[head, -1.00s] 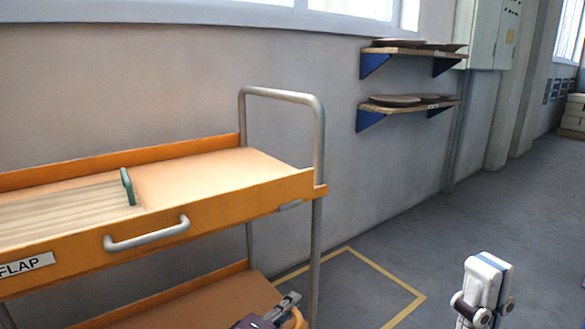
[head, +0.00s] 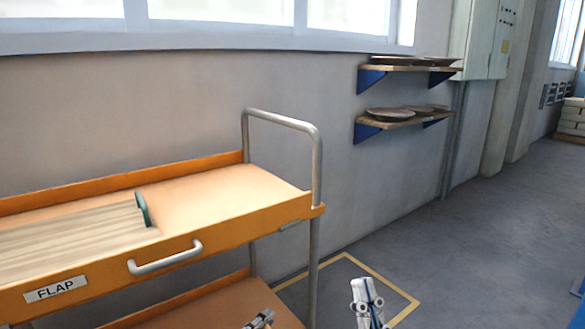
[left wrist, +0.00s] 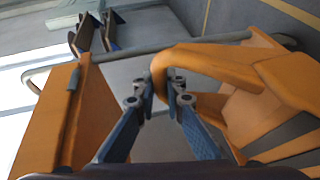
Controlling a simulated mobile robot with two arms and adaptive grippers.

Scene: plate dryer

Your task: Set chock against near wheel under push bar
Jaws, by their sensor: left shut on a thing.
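The orange trolley (head: 300,203) stands at the left with its grey push bar (head: 318,150) rising at its right end. My left gripper (head: 262,319) is at the bottom edge of the head view, beside the lower shelf. In the left wrist view my left gripper (left wrist: 160,85) is shut on the curved handle of an orange chock (left wrist: 205,58), whose striped body extends to the right. The chock is hidden in the head view. My right gripper (head: 368,305) is low, right of the trolley post; its fingers are unclear. The trolley's wheels are out of view.
A flap handle (head: 165,258) juts from the trolley's front. A board with a green handle (head: 143,209) lies on top. Wall shelves (head: 400,122) hold plates. A yellow floor outline (head: 385,280) lies right of the trolley, with clear grey floor (head: 470,240) beyond.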

